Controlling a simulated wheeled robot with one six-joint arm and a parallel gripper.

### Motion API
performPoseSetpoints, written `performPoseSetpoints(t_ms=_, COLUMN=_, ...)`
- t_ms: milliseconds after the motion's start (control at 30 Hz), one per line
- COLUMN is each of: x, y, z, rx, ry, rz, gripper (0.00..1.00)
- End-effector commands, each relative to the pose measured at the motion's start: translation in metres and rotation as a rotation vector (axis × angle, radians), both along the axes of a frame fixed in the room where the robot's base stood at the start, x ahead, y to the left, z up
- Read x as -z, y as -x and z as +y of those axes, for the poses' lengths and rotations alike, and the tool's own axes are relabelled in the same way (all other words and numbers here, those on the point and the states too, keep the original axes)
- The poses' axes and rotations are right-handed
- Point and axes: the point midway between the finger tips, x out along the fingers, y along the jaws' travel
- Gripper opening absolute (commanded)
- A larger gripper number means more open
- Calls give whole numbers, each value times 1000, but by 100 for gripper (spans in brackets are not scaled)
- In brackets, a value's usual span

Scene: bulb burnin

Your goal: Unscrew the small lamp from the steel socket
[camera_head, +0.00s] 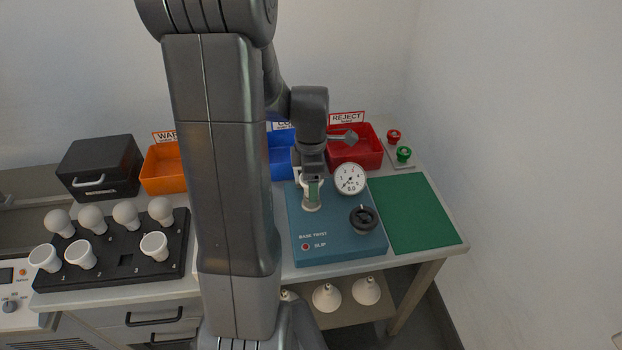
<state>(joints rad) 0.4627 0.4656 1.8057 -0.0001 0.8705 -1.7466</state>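My gripper (312,186) points down over the teal tester box (338,244) marked "BASE TWIST", at the middle right. A small whitish round piece (311,207) shows right below the fingertips on top of the tester, with a green patch just above it. I cannot tell whether this piece is the socket or part of the small lamp. My fingers hide most of that spot, and whether they are open or shut does not show. No steel socket can be made out clearly.
The tester carries a gauge (350,180) and a black knob (363,219). A black rack (112,262) with several bulbs stands left. Orange (162,170), blue (281,160) and red (355,150) bins line the back. A green mat (412,214) lies bare at right.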

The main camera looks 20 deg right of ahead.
Motion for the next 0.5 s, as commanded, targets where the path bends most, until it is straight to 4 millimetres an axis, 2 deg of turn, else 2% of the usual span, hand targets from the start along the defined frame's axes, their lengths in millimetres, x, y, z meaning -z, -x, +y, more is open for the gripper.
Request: performPoseSetpoints(t_ms=500, x=0, y=-1, z=0, rx=572, ry=0, rz=0, gripper=69)
